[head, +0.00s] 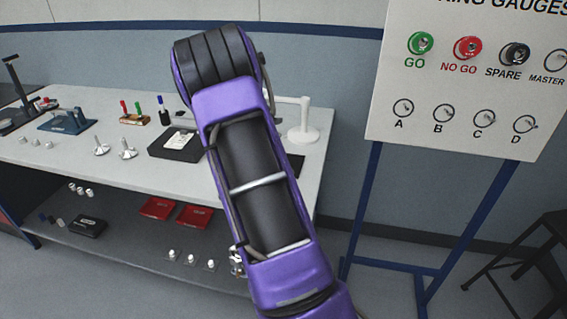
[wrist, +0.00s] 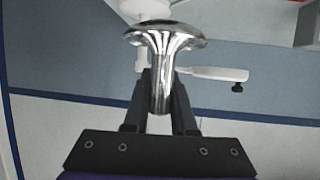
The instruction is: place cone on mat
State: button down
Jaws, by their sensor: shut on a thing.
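My gripper (wrist: 161,82) is shut on a shiny metal cone (wrist: 164,42), with its narrow stem between the two fingers and its flared end beyond the fingertips. In the head view my arm hides the gripper and the held cone. A dark flat patch (head: 293,166), which may be the mat, lies near the right end of the white table, partly hidden by my arm. Two similar silver pieces (head: 101,147) stand on the table at the left.
A white stand (head: 303,132) rises at the table's right end, close to my arm. A black tray (head: 165,152) with a pale item lies left of my arm. A gauge board (head: 470,75) stands at the right. Red trays (head: 194,215) lie on the lower shelf.

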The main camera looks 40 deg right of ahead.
jog(key=shift+m+g+h, duration=0.5)
jog(key=shift+m+g, duration=0.2)
jog(key=shift+g, duration=0.1)
jog(key=d+f, duration=0.1)
jog(key=f, duration=0.1)
jog(key=s+d+f, duration=0.1)
jog(key=d+f, duration=0.1)
jog(key=d+f+b, duration=0.1)
jog(key=f, duration=0.1)
jog(key=shift+s+d+f, duration=0.2)
jog(key=shift+d+f, duration=0.15)
jog(key=shift+d, duration=0.05)
jog(key=shift+f, duration=2.15)
jog(key=shift+f+b, duration=0.3)
jog(key=shift+b, duration=0.15)
jog(key=c, duration=0.7)
grip_release()
jog(key=shift+r, duration=0.1)
jog(key=shift+r, duration=0.15)
jog(key=p+v, duration=0.1)
jog(key=v, duration=1.1)
jog(key=shift+s, duration=0.1)
